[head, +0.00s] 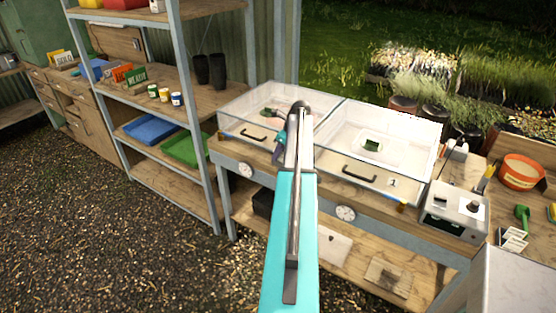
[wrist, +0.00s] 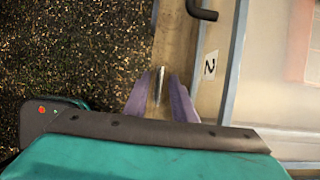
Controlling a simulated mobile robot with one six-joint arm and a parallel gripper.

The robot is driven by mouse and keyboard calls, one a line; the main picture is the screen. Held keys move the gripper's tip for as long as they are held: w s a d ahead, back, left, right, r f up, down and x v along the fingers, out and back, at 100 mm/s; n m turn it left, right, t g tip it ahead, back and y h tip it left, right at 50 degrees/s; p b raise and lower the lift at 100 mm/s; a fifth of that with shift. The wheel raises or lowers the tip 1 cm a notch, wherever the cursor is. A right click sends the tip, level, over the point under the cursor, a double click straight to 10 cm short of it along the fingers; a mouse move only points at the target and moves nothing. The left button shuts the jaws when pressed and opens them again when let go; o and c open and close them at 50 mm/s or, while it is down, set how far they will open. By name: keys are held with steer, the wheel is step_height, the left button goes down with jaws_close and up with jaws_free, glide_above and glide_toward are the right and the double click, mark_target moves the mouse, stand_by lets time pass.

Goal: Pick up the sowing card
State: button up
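I cannot pick out the sowing card for certain. Small white cards with dark marks (head: 514,238) lie on the bench at the far right in the head view, too small to read. My gripper (head: 281,148) is at the bench's front edge, by the left clear case, partly hidden by my arm. In the wrist view my gripper (wrist: 157,92) has its two purple fingers apart. A thin pale strip (wrist: 158,84) shows between them over the wooden ledge; I cannot tell what it is or whether they touch it.
A left clear case (head: 240,112) and a right clear case (head: 405,135) stand on the bench. A label reading 2 (wrist: 210,65) and a black handle (wrist: 201,10) are near my fingers. A grey box (head: 457,210) stands at right; a shelf rack (head: 185,100) at left. The gravel floor is clear.

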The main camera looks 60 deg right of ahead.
steer(key=shift+c, duration=0.3)
jaws_close()
steer(key=shift+r, duration=0.2)
steer(key=s+a+r+p, duration=0.4)
steer(key=s+a+p, duration=0.2)
steer(key=s+a, duration=0.5)
steer(key=shift+s+r, duration=0.15)
steer(key=shift+r, duration=0.2)
stand_by(0.6)
steer(key=shift+a, duration=0.1)
stand_by(0.5)
